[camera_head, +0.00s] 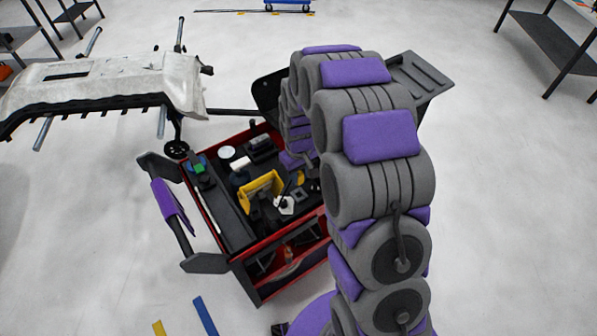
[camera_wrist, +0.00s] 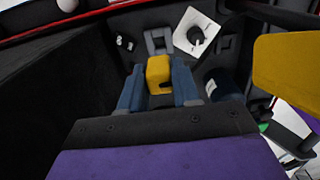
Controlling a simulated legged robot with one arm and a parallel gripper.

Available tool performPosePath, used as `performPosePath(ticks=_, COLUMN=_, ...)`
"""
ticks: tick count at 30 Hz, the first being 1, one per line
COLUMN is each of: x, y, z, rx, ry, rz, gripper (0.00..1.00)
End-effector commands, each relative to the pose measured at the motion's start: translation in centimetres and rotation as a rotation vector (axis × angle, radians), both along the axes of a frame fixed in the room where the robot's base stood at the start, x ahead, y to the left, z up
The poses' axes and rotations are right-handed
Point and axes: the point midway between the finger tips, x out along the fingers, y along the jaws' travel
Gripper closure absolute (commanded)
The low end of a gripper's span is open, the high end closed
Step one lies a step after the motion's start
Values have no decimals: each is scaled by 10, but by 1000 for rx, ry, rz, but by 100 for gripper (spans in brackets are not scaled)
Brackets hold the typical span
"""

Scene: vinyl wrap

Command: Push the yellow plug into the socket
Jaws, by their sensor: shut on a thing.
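The yellow plug (camera_wrist: 158,70) is held between the two blue fingers of my gripper (camera_wrist: 160,84) in the wrist view. Just beyond the plug is a grey square frame with a dark opening, which looks like the socket (camera_wrist: 158,38). The plug's far end is close to the frame's near edge and lines up roughly with it. I cannot tell whether they touch. In the head view my arm covers much of the work area, and I cannot make out the plug.
A white box with a dark knob (camera_wrist: 196,36) sits right of the socket. A large yellow holder (camera_head: 260,188) fills the wrist view's right side (camera_wrist: 290,68). All stand in a red and black cart (camera_head: 228,222). A white bumper on a stand (camera_head: 110,80) is at left.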

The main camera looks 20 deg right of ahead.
Motion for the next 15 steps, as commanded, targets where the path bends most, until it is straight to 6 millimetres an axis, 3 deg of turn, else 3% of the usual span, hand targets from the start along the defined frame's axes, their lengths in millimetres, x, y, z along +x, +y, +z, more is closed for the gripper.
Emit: performPosePath(ticks=15, x=0, y=0, z=-34, rx=0, ry=0, rz=0, gripper=100)
